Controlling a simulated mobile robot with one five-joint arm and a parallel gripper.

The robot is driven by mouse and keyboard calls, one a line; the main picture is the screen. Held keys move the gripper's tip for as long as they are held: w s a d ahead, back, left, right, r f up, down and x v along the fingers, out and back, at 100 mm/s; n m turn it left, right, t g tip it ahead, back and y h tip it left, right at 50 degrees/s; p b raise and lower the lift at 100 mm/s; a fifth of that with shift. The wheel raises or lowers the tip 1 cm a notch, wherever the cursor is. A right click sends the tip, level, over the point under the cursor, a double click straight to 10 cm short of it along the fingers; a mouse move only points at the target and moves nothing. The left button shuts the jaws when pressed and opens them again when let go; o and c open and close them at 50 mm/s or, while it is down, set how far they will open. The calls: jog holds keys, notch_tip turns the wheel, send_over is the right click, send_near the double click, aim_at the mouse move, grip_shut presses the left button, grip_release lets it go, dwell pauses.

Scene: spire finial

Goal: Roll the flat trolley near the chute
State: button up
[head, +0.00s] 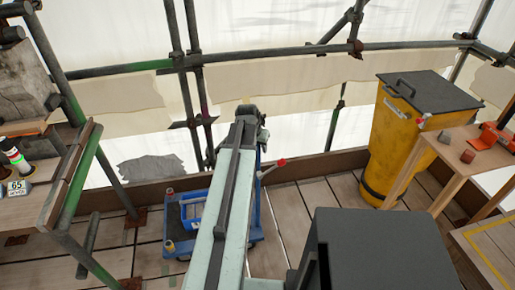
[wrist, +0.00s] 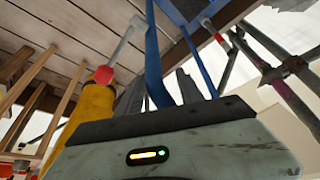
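The blue flat trolley (head: 188,243) stands on the plank floor, partly hidden behind my arm. A blue tray lies on its deck, and a pale lever with a red tip sticks out at its right. Blue bars of the trolley (wrist: 153,55) show close up in the wrist view, one of them between the dark fingers of my gripper (wrist: 158,90). The fingers stand apart; I cannot tell whether they press on the bar. In the head view the fingertips are hidden at the far end of my arm. The yellow chute (head: 392,150), with a grey lid, stands to the right, apart from the trolley.
A wooden table (head: 455,152) with red items stands right of the chute. A workbench (head: 45,200) on scaffold legs is at the left. A low board (head: 310,166) and scaffold tubes close off the back. Bare planks (head: 335,192) lie between trolley and chute.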

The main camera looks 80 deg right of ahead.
grip_shut()
dwell(1.2)
jog(key=s+d, duration=0.2)
jog(key=s, duration=0.6)
jog(key=s+d, duration=0.3)
jog(key=s, duration=0.6)
jog(key=shift+d, duration=0.25)
jog(key=shift+s, duration=0.15)
jog(key=s+d, duration=0.2)
jog(key=s, duration=0.6)
jog(key=s+d, duration=0.3)
jog(key=s, duration=0.6)
jog(key=shift+s+d, duration=0.15)
jog(key=shift+d, duration=0.05)
